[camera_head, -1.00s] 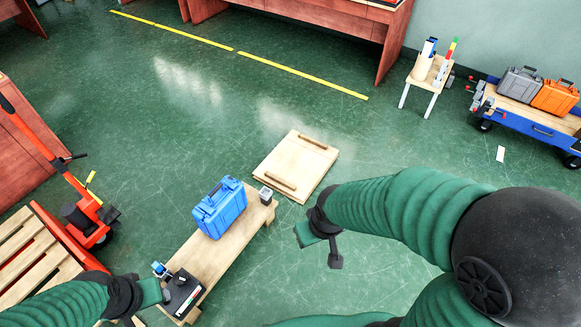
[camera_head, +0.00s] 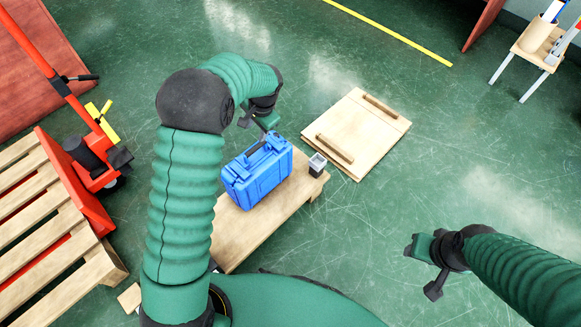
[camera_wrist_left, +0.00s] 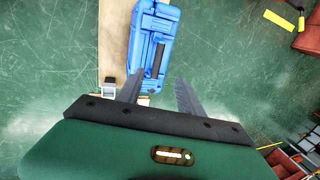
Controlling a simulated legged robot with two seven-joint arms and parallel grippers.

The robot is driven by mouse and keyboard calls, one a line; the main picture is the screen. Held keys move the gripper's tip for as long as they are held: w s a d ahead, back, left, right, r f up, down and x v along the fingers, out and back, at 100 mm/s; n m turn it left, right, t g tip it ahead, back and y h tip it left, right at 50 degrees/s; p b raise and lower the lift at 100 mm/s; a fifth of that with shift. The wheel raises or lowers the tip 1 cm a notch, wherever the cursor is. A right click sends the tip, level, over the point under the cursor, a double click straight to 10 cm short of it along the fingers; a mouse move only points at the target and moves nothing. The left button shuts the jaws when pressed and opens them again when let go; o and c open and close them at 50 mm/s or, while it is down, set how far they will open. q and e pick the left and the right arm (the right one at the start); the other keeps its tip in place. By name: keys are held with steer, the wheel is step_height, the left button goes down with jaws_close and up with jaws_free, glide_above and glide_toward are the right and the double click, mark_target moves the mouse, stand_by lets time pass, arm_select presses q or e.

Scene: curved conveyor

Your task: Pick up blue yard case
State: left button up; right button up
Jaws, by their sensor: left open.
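The blue yard case (camera_head: 258,172) stands upright on a low wooden bench (camera_head: 232,236), its handle on top. My left gripper (camera_head: 262,126) is just beyond the case's far top edge in the head view. In the left wrist view the gripper (camera_wrist_left: 158,92) is open, and the blue case (camera_wrist_left: 152,45) with its dark handle lies ahead between and beyond the fingers. I see no contact with the case. My right gripper (camera_head: 422,268) is over bare floor at the right, away from the case; its fingers look spread apart.
A small grey-black box (camera_head: 317,164) sits at the bench's right end. A wooden board with two bars (camera_head: 357,134) lies on the floor beyond. A wooden pallet (camera_head: 50,215) and an orange pallet jack (camera_head: 92,150) stand at left.

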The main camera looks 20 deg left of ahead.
arm_select(q)
steer(key=w+f, duration=0.1)
steer(key=b, duration=0.3)
glide_toward(256, 147)
steer(key=x, duration=0.2)
steer(key=b+x, duration=0.1)
steer(key=x, duration=0.3)
steer(key=shift+w+a+r, duration=0.15)
steer(key=shift+a, duration=0.1)
steer(key=shift+a+f+b, duration=0.2)
steer(key=shift+f+b, duration=0.1)
steer(key=shift+b, duration=0.05)
steer(key=b+x, duration=0.2)
steer(key=d+b+x, duration=0.1)
steer(key=x, duration=0.1)
steer(key=shift+a+f+b, duration=0.1)
steer(key=shift+f+b, duration=0.3)
steer(key=shift+f, duration=0.1)
steer(key=shift+a, duration=0.2)
steer(key=shift+c, duration=0.4)
jaws_close()
arm_select(e)
step_height(256, 147, down, 9)
steer(key=d, duration=0.1)
steer(key=shift+s, duration=0.2)
